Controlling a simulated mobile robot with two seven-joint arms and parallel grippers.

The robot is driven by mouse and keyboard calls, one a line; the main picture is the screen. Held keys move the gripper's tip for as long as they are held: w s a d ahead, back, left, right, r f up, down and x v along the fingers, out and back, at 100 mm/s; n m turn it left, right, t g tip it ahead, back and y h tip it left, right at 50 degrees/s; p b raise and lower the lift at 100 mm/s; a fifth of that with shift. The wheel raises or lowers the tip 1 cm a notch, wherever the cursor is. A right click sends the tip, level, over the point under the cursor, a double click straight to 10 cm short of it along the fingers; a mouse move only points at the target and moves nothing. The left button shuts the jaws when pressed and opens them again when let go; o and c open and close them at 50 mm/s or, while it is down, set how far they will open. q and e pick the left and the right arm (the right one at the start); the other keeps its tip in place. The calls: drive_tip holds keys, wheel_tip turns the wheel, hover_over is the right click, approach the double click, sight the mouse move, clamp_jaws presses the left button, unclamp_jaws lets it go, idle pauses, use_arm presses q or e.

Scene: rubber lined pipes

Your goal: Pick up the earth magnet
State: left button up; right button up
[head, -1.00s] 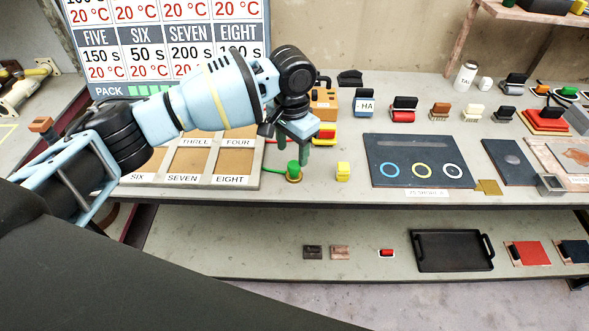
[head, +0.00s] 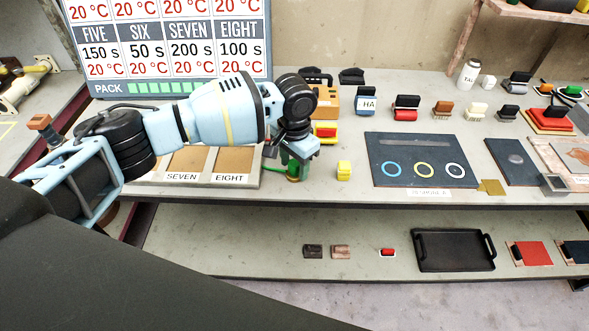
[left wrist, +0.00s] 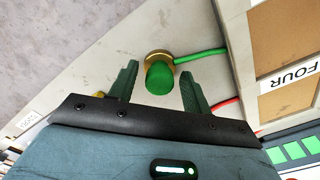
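The earth magnet (left wrist: 158,78) is a green knob on a round brass base, with a green cable running off it. It stands on the upper bench, and in the head view its brass base (head: 293,179) shows just below my gripper. My left gripper (head: 296,170) is open above it, pointing down. In the left wrist view the dark green fingers of the gripper (left wrist: 161,88) stand apart, one on each side of the knob, with gaps to it and nothing held. My right gripper is not in view.
A labelled tray (head: 212,184) with wooden compartments lies left of the magnet. A yellow block (head: 344,170) stands to its right, and a red and yellow item (head: 325,131) behind. A dark board with rings (head: 420,175) lies further right. The bench's front edge is close.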

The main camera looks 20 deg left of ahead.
sight(295, 163)
use_arm(q)
clamp_jaws()
drive_tip(key=shift+r, duration=0.1)
drive_tip(key=shift+r, duration=0.65)
wheel_tip(295, 163, up, 2)
drive_tip(key=shift+r, duration=0.15)
drive_tip(key=s+d+r, duration=0.1)
drive_tip(key=s+d, duration=0.8)
drive_tip(key=d, duration=0.4)
drive_tip(key=shift+r+p, duration=0.15)
drive_tip(key=shift+p, duration=0.25)
